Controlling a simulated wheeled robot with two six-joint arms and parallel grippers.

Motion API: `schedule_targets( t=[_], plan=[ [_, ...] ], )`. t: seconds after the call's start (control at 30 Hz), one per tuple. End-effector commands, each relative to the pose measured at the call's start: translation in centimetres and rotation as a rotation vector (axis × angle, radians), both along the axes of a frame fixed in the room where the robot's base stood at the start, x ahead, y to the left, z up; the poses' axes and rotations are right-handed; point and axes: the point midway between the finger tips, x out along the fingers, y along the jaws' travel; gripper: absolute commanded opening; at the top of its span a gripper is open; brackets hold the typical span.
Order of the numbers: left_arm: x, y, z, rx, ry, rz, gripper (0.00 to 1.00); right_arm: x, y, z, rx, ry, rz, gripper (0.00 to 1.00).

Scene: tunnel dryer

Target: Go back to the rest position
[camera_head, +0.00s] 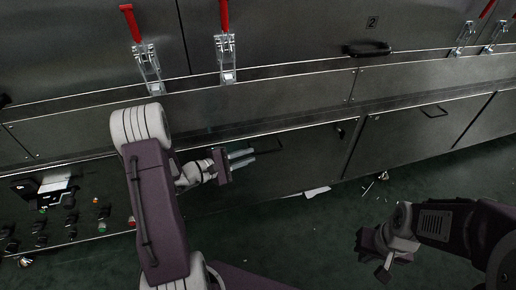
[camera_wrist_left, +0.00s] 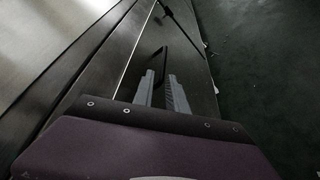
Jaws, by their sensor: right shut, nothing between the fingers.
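My left gripper (camera_head: 250,157) is in front of the lower grey panels of the dryer in the head view, its two grey fingers pointing right. In the left wrist view the two fingers (camera_wrist_left: 162,90) stand apart with a narrow gap, and nothing is seen held between them. A thin dark handle (camera_wrist_left: 184,62) shows just beyond the fingertips; I cannot tell how near it is. My right gripper (camera_head: 383,272) hangs low over the floor at the lower right, shut and empty, away from the panels.
The dryer wall (camera_head: 290,45) runs across the view, with red-handled clamps (camera_head: 227,50) and a door handle (camera_head: 368,49). A control panel (camera_head: 85,215) with knobs is at the lower left. The green floor (camera_head: 310,235) has a white scrap (camera_head: 317,192) and small debris.

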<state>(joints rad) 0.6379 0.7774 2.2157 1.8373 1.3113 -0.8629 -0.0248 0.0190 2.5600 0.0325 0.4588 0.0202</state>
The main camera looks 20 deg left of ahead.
Motion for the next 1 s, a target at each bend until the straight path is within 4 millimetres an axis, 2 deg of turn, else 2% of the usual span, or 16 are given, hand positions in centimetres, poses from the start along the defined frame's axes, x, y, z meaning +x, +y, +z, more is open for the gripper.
schedule_targets(
  t=[0.03, 0.2, 0.7, 0.77, 0.87, 0.9, 0.93, 0.97, 1.0],
  plan=[
    [-0.8, 0.6, 0.6, -0.003, 0.003, 0.004, 0.18, 0.0, 0.0, 0.9, 0.0, 0.0, 0.0, 0.0],
    [-2.2, 1.6, 0.7, -0.002, 0.001, 0.0, 0.18, 0.0, 0.0, 1.4, 0.0, 0.0, 0.0, 0.0],
    [-2.3, 1.4, 0.7, -0.001, 0.0, -0.008, 0.18, 0.0, 0.0, 1.4, 0.0, 0.0, 0.0, 0.0],
    [-2.1, 0.1, 1.5, 0.005, -0.007, -0.042, 0.18, 0.0, 0.0, 1.8, 0.0, 0.0, 0.0, 0.0],
    [-1.3, -4.5, 5.9, 0.058, -0.077, -0.164, 0.18, 0.0, 0.0, 3.1, 0.0, 0.0, 0.0, 0.0],
    [-1.8, -7.3, 8.0, 0.084, -0.111, -0.25, 0.18, 0.0, 0.0, 3.6, 0.0, 0.0, 0.0, 0.0],
    [-2.8, -9.7, 9.2, 0.11, -0.13, -0.334, 0.18, 0.0, 0.0, 4.0, 0.0, 0.0, 0.0, 0.0],
    [-4.3, -12.1, 10.2, 0.145, -0.142, -0.429, 0.18, 0.0, 0.0, 4.4, 0.0, 0.0, 0.0, 0.0],
    [-6.7, -15.0, 10.9, 0.198, -0.144, -0.563, 0.18, 0.0, 0.0, 4.8, 0.0, 0.0, 0.0, 0.0]
  ],
)
